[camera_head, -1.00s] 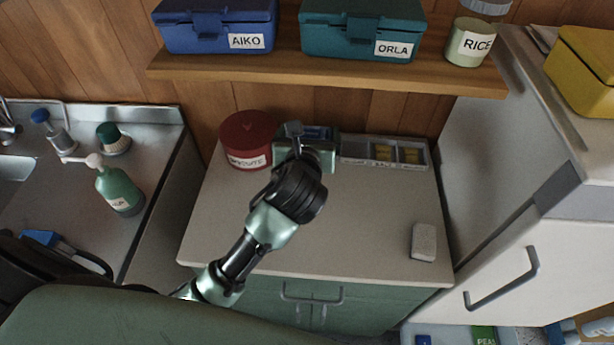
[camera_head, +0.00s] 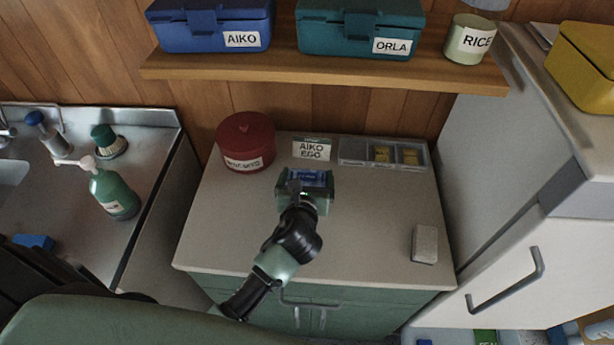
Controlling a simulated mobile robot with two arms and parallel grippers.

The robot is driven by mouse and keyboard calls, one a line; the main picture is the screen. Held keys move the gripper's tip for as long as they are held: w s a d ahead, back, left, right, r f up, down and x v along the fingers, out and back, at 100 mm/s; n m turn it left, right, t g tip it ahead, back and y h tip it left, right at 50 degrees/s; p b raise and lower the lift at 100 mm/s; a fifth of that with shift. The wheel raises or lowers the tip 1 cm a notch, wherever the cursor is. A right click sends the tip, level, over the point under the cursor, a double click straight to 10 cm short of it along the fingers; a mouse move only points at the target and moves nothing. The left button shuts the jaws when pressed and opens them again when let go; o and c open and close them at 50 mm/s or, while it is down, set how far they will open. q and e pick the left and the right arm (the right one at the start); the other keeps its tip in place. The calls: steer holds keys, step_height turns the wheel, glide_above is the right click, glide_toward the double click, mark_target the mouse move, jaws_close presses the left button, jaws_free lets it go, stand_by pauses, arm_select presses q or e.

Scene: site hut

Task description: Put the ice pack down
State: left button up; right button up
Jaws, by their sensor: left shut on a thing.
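My left gripper (camera_head: 306,192) is over the middle of the counter top (camera_head: 228,222), shut on a small blue thing, which I take to be the ice pack (camera_head: 311,178). The gripper's green and dark parts hide much of the pack. I cannot tell whether the pack touches the counter or is held just above it. My right gripper is not in view.
A card reading "AIKO EGG" (camera_head: 311,149), a red tub (camera_head: 245,143) and a compartment tray (camera_head: 383,141) with yellow pieces are at the counter's back. A pale block (camera_head: 425,244) lies front right. The shelf (camera_head: 330,72) overhangs. Counter is clear left and right of my gripper.

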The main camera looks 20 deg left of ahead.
arm_select(q)
steer(key=o, duration=1.4)
steer(key=shift+f, duration=0.1)
steer(key=shift+c, duration=0.2)
